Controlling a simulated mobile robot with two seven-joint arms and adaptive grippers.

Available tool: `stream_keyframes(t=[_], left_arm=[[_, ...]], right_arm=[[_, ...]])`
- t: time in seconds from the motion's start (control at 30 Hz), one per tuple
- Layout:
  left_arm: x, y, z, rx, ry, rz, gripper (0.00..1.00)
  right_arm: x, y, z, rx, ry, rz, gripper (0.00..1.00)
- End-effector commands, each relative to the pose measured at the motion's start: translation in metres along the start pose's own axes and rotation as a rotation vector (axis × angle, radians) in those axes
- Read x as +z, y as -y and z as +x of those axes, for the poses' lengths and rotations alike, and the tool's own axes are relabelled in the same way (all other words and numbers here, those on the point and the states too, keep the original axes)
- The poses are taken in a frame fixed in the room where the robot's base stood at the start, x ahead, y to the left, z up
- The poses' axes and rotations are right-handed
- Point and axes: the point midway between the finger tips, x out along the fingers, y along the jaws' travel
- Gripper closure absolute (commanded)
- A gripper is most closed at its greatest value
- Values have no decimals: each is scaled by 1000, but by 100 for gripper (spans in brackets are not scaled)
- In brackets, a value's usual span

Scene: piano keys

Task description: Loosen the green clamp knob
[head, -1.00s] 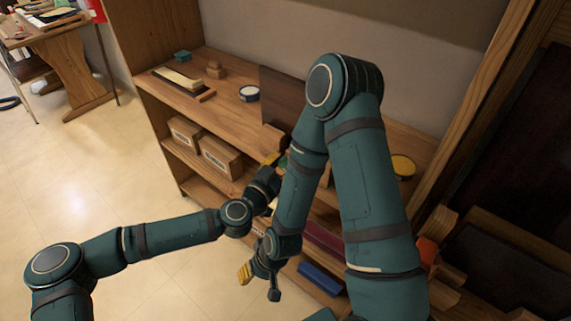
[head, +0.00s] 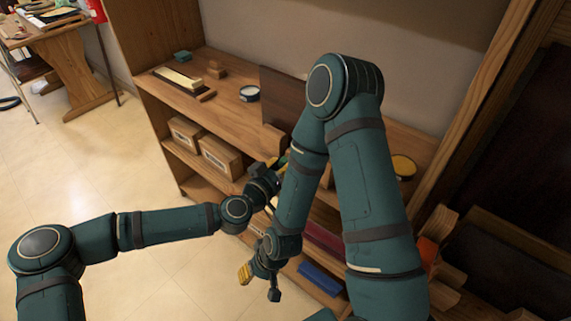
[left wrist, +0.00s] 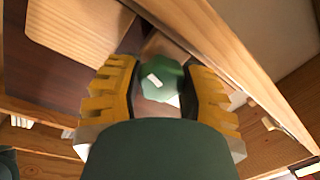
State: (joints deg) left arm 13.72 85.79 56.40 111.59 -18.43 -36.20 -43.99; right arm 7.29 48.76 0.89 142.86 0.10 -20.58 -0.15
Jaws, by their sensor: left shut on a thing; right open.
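The green clamp knob (left wrist: 161,78) is many-sided, with a small white mark on its face. It sits between the yellow fingers of my left gripper (left wrist: 163,92) in the left wrist view. The left gripper is shut on it, with one finger on each side. In the head view my left gripper (head: 266,170) is at the front of the shelf top, and the knob is mostly hidden there. A clamp body cannot be made out. My right gripper (head: 259,284) is open and empty, hanging low in front of the lower shelves.
The wooden shelf unit (head: 160,115) holds cardboard boxes (head: 222,158), a round tin (head: 249,93) and a dark upright board (head: 283,95). A blue object (head: 321,278) lies low near my right gripper.

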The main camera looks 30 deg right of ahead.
Motion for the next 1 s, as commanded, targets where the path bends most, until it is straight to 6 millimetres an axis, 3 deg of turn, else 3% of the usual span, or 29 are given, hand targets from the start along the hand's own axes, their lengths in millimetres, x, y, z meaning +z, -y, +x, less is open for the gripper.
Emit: stream_keyframes(t=[0.57,0.6,0.67,1.0], left_arm=[[-2,1,0,-1,0,-34,95],[-2,1,0,-1,0,-34,43],[-1,1,0,-1,0,-34,26],[-2,0,0,0,2,-34,26]], right_arm=[[0,0,0,0,0,0,53],[0,0,0,0,0,0,53],[0,0,0,0,0,0,53],[0,0,0,0,0,0,53]])
